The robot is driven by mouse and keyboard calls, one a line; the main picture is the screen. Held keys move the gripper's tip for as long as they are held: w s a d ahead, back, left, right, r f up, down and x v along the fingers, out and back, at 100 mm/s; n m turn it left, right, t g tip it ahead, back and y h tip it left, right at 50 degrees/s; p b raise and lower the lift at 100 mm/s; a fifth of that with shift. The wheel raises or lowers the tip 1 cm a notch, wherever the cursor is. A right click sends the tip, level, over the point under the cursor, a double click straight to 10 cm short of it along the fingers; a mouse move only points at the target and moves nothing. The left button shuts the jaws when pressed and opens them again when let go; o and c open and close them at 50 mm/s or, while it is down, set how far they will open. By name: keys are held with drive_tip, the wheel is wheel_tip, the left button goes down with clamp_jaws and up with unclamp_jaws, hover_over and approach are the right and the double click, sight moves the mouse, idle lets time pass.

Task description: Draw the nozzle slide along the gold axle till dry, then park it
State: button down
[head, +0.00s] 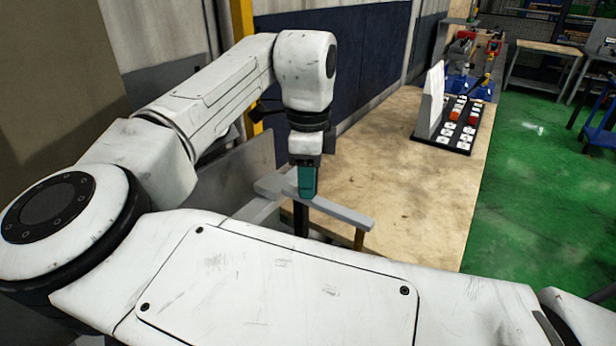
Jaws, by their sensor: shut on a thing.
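My gripper (306,160) points straight down in the middle of the head view. It is shut on a small teal block (307,184), which may be the nozzle slide; its lower end is at the grey bar assembly (343,214). I cannot tell whether the block touches the bar. A short gold-brown piece (359,239) shows under the bar's right end; I cannot tell if it is the gold axle. No other gold axle is clearly seen, and my arm hides the lower part of the machine.
A wooden table (420,190) reaches back to the right, mostly bare. On it stand a black rack (460,130) with white and red pieces and an upright white panel (431,100). A dark blue wall panel (370,70) rises behind. Green floor (545,190) lies right.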

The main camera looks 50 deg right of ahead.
drive_tip(key=shift+a, duration=0.1)
drive_tip(key=s+a, duration=0.1)
drive_tip(key=a, duration=3.1)
drive_tip(key=shift+a, duration=0.1)
drive_tip(key=c, duration=0.8)
unclamp_jaws()
drive_tip(key=shift+s+a, duration=0.1)
drive_tip(key=shift+a, duration=0.1)
drive_tip(key=shift+d, duration=0.1)
